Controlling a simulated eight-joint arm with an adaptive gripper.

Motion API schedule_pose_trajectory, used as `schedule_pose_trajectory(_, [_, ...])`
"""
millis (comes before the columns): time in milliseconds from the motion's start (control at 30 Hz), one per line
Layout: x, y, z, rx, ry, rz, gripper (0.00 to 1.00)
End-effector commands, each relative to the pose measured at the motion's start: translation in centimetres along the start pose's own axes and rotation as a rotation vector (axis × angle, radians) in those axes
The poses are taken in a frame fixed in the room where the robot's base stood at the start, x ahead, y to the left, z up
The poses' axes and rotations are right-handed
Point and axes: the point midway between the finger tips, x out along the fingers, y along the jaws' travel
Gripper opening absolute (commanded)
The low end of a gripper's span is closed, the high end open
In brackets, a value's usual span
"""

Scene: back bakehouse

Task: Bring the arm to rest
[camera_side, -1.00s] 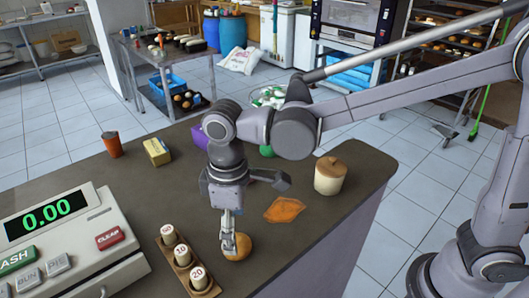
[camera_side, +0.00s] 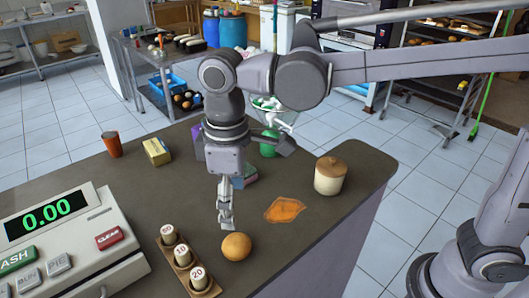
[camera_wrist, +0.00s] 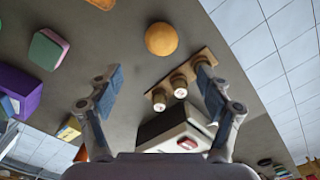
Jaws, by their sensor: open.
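My gripper (camera_side: 225,217) hangs over the counter (camera_side: 330,222), pointing down, just left of and above a round orange-brown bun (camera_side: 237,246). In the wrist view its two fingers (camera_wrist: 155,85) are spread wide with nothing between their tips. The bun (camera_wrist: 161,39) shows in the wrist view beyond the fingers, apart from them, resting on the counter.
A wooden holder (camera_side: 189,263) with numbered weights and a cash register (camera_side: 75,240) stand left and front. A lidded jar (camera_side: 330,175), an orange cloth-like piece (camera_side: 285,209), a yellow box (camera_side: 157,151) and a brown-orange cup (camera_side: 112,144) stand around.

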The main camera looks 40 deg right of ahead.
Motion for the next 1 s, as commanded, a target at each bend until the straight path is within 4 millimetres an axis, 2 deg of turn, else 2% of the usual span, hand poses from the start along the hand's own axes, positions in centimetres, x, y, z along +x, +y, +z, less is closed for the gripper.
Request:
schedule_pose_trajectory(167, [-0.2,3.1,2.7,0.104,0.072,0.015,0.79])
schedule_pose_trajectory(400, [0.2,8.4,9.0,0.336,0.245,0.068,0.79])
schedule_pose_trajectory(600, [1.6,11.6,14.4,0.525,0.387,0.130,0.79])
schedule_pose_trajectory(800, [3.4,13.6,18.9,0.681,0.510,0.199,0.79])
schedule_pose_trajectory(1000, [4.4,14.4,20.9,0.748,0.572,0.239,0.79])
